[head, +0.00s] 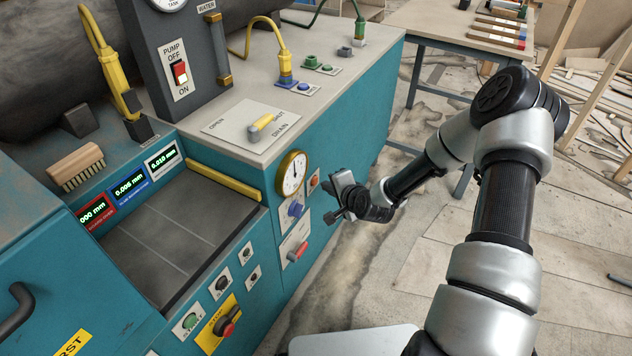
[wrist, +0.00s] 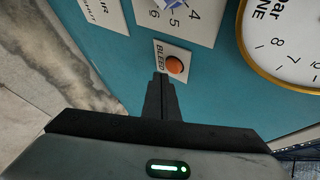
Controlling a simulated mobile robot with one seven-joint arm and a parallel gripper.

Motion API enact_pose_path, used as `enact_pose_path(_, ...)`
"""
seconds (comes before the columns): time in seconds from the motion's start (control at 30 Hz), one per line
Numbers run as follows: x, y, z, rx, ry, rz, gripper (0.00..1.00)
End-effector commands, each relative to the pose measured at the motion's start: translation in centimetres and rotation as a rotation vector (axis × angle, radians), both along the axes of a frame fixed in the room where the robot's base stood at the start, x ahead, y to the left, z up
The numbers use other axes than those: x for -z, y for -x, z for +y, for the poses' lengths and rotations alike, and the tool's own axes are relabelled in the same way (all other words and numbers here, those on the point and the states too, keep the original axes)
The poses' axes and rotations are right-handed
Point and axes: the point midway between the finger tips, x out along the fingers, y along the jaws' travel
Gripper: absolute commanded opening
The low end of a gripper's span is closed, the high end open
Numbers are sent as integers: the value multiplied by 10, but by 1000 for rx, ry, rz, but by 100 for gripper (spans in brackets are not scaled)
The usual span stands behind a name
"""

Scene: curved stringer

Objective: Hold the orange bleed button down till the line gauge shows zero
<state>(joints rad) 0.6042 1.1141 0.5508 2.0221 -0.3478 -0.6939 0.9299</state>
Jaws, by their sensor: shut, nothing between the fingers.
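The orange bleed button (head: 314,181) sits on a small white plate on the teal side panel, right of the line gauge (head: 291,173). In the wrist view the button (wrist: 175,65) shows clearly beside the word BLEED. My gripper (head: 329,188) is in front of the panel by the button. Its closed fingers (wrist: 162,77) hold nothing, and their tips appear just left of and below the button. I cannot tell whether they touch it. The gauge needle seems to point roughly upward in the head view. Only part of the dial (wrist: 288,45) shows in the wrist view, with no needle.
A blue knob (head: 295,209) and a red-handled valve (head: 298,250) are on the panel below the gauge. The worktop edge is above. A yellow drain lever (head: 260,127) is on top. Open floor lies right of the panel.

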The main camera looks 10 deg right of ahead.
Motion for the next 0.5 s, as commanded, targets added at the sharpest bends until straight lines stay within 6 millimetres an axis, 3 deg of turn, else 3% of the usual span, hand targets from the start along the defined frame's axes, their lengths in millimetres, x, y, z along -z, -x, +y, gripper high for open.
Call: enact_pose_path(0.5,0,-5,7,-1,0,0,0)
